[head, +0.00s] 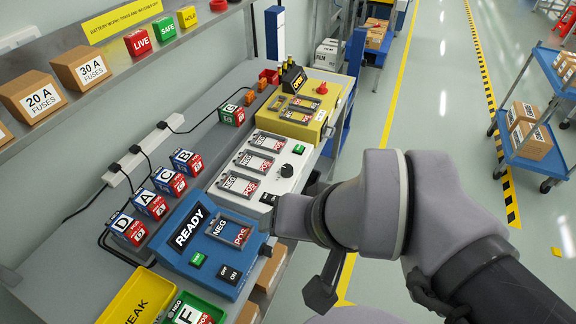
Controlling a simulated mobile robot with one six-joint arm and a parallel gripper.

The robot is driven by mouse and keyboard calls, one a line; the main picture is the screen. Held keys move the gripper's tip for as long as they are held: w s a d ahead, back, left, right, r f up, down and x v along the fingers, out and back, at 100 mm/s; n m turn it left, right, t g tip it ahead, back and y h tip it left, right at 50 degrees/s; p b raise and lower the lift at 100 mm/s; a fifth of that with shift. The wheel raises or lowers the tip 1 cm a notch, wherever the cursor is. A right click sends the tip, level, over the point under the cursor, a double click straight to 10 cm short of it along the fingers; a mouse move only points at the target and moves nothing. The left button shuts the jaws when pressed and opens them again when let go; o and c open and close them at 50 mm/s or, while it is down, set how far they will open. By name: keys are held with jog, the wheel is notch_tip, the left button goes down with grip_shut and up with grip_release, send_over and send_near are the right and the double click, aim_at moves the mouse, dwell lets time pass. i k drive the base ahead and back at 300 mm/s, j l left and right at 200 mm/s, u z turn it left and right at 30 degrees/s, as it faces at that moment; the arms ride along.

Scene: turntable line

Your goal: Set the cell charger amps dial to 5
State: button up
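The white unit with a row of NEG/POS bays appears to be the cell charger (222,196). It stands on the grey bench between the blue READY unit and the yellow unit. A black round dial (287,171) is on its right side, beside a green button (299,149). The dial's markings and pointer are too small to read. My arm comes in from the lower right, and its grey wrist ends close to the charger's front right corner, below the dial in the picture. A dark part of my gripper (322,291) hangs under the wrist; its fingertips cannot be made out.
The blue READY unit (181,258) is in front, the yellow unit (298,130) behind. Cells marked D, A, C and B (151,204) stand left by a power strip (142,155); G (232,115) stands farther back. A blue cart (524,160) is across the open aisle.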

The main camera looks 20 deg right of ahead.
aim_at(287, 170)
jog(key=i+l+z, duration=0.5)
jog(key=i+z, duration=0.15)
jog(key=i, duration=0.2)
